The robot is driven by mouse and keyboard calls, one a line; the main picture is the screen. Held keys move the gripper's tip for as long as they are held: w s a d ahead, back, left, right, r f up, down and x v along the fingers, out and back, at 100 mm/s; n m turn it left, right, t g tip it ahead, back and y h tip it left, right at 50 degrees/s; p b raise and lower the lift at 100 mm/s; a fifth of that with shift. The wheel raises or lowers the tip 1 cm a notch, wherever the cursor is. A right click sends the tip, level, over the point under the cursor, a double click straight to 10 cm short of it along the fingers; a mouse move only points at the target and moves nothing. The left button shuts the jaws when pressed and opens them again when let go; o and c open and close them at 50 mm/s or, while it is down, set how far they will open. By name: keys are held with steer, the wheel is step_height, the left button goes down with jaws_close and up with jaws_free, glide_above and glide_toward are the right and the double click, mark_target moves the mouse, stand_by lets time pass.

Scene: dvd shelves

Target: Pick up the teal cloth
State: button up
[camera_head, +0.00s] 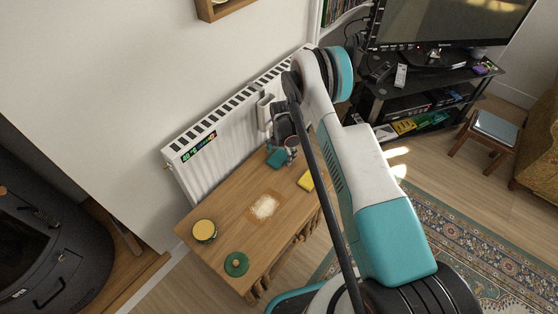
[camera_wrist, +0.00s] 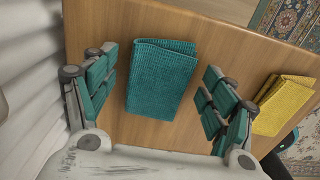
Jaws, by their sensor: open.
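The teal cloth (camera_wrist: 160,78) lies folded on the wooden table, between and beyond the two spread fingers in the wrist view. My gripper (camera_wrist: 160,95) is open and empty, with teal pads on each finger. The cloth looks apart from both fingers. In the head view the teal cloth (camera_head: 277,157) is at the far end of the table, partly hidden by my gripper (camera_head: 284,146), which is above or beside it. I cannot tell the exact height between them.
A yellow cloth (camera_wrist: 285,102) lies to the right of my gripper on the wooden table (camera_head: 232,197). A yellow-topped round container (camera_head: 204,231), a green round item (camera_head: 236,264) and a pale grainy patch (camera_head: 264,207) are nearer. A white radiator (camera_head: 205,175) stands along the left side.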

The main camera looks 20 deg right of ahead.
mark_target(281, 154)
steer(key=shift+r, duration=0.1)
steer(key=c, duration=0.8)
steer(key=shift+o, duration=0.2)
step_height(281, 154, up, 20)
steer(key=p, duration=0.7)
steer(key=shift+c, duration=1.2)
steer(key=shift+a, duration=0.1)
